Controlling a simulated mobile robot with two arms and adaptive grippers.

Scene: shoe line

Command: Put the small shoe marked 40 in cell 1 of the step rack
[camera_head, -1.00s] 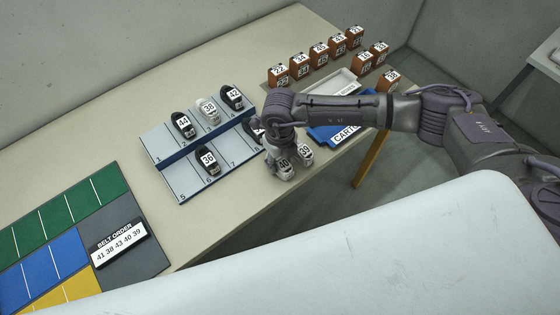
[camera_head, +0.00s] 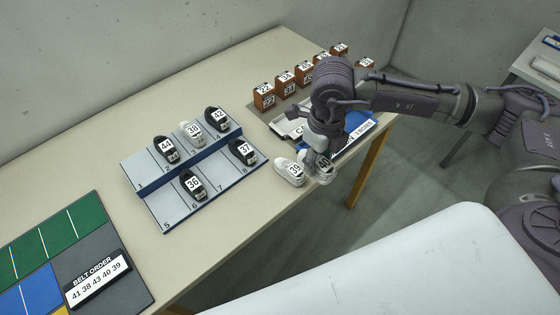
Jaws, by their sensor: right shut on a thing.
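My right gripper (camera_head: 319,155) is shut on a light grey-white small shoe (camera_head: 324,168); its label is partly hidden and looks like 40. It is over the table's front edge area, just right of a white shoe marked 39 (camera_head: 290,171). The step rack (camera_head: 149,178) stands left of them, with a back row and a lower front row. Cell 1, at the back row's left end, is empty. My left gripper is not in view.
The rack holds dark shoes 44 (camera_head: 167,150), 42 (camera_head: 217,119), 36 (camera_head: 193,185) and 37 (camera_head: 243,152), and a white shoe (camera_head: 191,133) in the back row. Brown boxes (camera_head: 264,97) stand behind. A belt order sign (camera_head: 98,281) lies at lower left.

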